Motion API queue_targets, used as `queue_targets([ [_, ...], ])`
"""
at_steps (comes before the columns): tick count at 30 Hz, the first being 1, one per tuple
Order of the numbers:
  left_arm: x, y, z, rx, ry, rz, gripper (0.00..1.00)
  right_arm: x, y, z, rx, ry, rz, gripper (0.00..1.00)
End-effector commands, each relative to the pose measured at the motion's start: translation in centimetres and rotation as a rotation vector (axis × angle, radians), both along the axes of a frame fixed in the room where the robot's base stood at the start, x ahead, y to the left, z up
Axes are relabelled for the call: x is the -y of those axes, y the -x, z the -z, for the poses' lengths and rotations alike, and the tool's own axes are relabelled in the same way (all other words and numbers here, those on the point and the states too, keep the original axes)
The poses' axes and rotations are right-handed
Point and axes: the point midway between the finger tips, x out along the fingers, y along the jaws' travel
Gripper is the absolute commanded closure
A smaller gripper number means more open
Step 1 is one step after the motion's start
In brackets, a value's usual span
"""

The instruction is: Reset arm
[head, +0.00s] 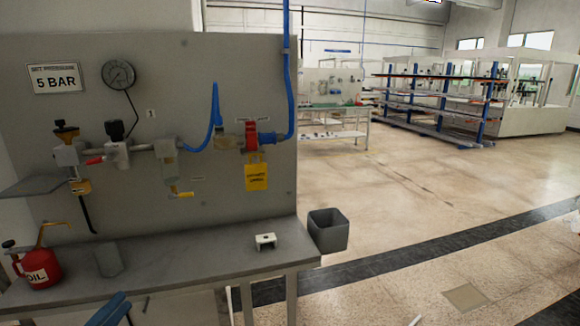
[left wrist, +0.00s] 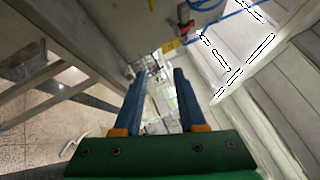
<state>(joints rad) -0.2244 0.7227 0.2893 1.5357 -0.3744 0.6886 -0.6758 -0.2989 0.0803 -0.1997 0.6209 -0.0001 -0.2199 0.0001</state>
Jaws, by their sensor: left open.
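My left gripper (head: 110,309) shows at the bottom left of the head view as blue fingers, low in front of the grey bench and partly cut off by the frame edge. In the left wrist view its two blue fingers (left wrist: 160,78) stand apart with nothing between them, on a green mount with orange finger bases. That view is tilted, with the bench underside and legs on the left. My right gripper is in neither view.
The grey bench (head: 205,262) carries a red oil can (head: 40,266), a grey cup (head: 108,260) and a small white bracket (head: 265,241). Behind it stands a panel (head: 240,80) with a gauge, valves and blue hose.

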Motion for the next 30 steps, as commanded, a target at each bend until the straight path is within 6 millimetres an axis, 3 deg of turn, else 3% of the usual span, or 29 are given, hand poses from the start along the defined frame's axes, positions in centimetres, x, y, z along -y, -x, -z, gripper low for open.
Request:
queue_targets([
  [3,-2.9,-0.1,9.1,-0.254,0.284,-0.171,0.60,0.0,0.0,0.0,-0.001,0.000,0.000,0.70],
  [8,-3.7,3.6,22.7,-0.607,0.642,-0.414,0.60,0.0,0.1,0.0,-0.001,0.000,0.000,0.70],
  [12,-1.5,9.8,33.2,-0.893,0.892,-0.628,0.60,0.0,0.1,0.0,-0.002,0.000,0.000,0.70],
  [15,1.5,15.4,39.3,-1.090,1.037,-0.788,0.60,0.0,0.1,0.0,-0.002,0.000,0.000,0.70],
  [19,6.2,23.7,45.0,-1.329,1.171,-1.004,0.60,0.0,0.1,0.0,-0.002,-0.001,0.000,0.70],
  [21,8.6,27.8,46.7,-1.434,1.214,-1.110,0.60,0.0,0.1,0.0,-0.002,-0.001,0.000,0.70],
  [24,11.2,32.1,47.9,-1.541,1.244,-1.225,0.60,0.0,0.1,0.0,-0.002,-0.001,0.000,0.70],
  [27,12.5,34.4,48.3,-1.594,1.254,-1.289,0.60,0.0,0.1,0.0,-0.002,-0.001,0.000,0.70],
  [30,12.9,35.1,48.4,-1.609,1.256,-1.309,0.60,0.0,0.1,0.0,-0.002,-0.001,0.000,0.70],
])
